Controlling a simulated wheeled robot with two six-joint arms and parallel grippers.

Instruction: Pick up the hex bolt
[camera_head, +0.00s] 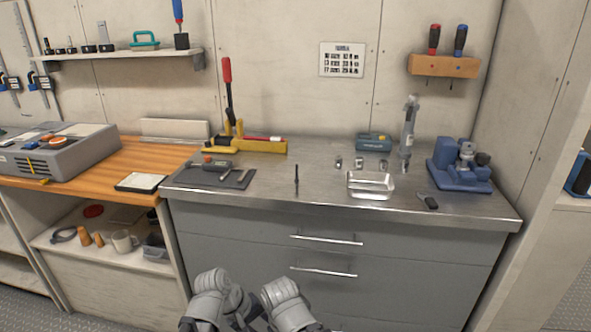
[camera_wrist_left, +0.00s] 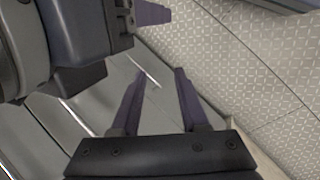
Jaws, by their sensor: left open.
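Several small metallic pieces (camera_head: 360,163) stand in a row on the steel counter, behind the shallow metal tray. One of them may be the hex bolt, but they are too small to tell apart. In the head view my arms show low in front of the drawers, well away from the counter top.
The steel counter (camera_head: 310,188) holds a metal tray (camera_head: 371,193), a blue machine (camera_head: 460,172), a yellow tool with a red-handled lever (camera_head: 258,146), a dark mat with tools (camera_head: 239,184) and a thin upright dark item (camera_head: 296,180). Drawer handles (camera_head: 326,239) protrude below.

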